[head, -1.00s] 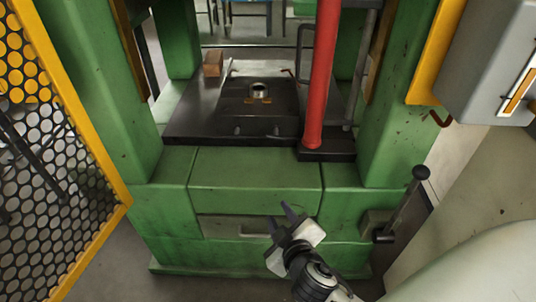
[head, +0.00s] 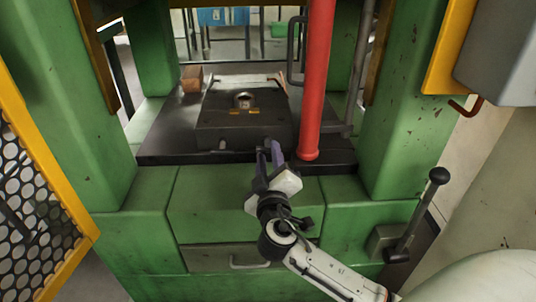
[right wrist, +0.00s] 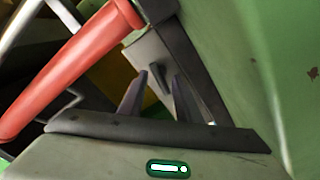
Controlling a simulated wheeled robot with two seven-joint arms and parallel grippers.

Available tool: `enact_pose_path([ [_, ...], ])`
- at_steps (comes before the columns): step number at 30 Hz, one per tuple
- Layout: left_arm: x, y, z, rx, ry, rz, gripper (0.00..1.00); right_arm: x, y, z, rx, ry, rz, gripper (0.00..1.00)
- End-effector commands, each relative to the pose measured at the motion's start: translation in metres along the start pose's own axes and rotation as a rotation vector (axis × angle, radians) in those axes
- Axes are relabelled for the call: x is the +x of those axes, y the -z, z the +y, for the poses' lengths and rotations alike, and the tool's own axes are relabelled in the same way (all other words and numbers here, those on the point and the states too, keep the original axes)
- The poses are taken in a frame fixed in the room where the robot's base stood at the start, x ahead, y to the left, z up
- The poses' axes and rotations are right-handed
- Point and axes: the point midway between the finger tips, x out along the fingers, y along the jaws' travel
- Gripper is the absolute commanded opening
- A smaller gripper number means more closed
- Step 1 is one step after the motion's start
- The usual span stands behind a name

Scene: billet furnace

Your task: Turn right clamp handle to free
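A dark die block (head: 245,125) lies on the press's black bed, with a round metal piece (head: 244,100) on top. A thin, light-tipped bar at its back right (head: 283,84) looks like the right clamp handle; a similar bar (head: 214,82) is at its back left. They are too small to tell whether they are clamped or free. My right gripper (head: 269,152) is in front of the bed's front edge, nearer to me than the bars, with its fingers apart and nothing between them. The fingers also show in the right wrist view (right wrist: 160,90). My left gripper is not in view.
A red upright column (head: 318,80) stands at the bed's right front, close to the right bar. Green press posts (head: 410,110) flank the bed. A black-knobbed lever (head: 420,210) is at the lower right. A yellow mesh guard (head: 40,210) is at the left.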

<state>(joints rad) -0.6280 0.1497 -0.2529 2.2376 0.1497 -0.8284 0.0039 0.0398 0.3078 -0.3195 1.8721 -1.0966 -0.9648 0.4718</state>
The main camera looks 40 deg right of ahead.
Motion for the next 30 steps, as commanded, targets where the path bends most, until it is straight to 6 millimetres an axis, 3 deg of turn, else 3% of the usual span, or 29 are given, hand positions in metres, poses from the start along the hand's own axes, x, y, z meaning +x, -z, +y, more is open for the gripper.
enact_pose_path([
  [4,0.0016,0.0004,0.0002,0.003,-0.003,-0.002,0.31,0.0128,-0.0001,0.0001,0.0,-0.001,0.0,0.31],
  [13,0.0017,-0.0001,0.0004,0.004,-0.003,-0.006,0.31,0.0155,-0.0005,-0.0002,0.0,0.001,-0.001,0.31],
  [14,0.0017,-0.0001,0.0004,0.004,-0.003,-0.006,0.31,0.0154,-0.0005,-0.0002,0.0,0.001,-0.001,0.29],
  [19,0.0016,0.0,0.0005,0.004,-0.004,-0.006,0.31,0.0153,-0.0005,-0.0003,0.0,0.001,-0.001,0.01],
  [30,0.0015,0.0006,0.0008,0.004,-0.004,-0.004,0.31,0.0151,-0.0006,-0.0003,0.0,0.001,-0.002,0.0],
])
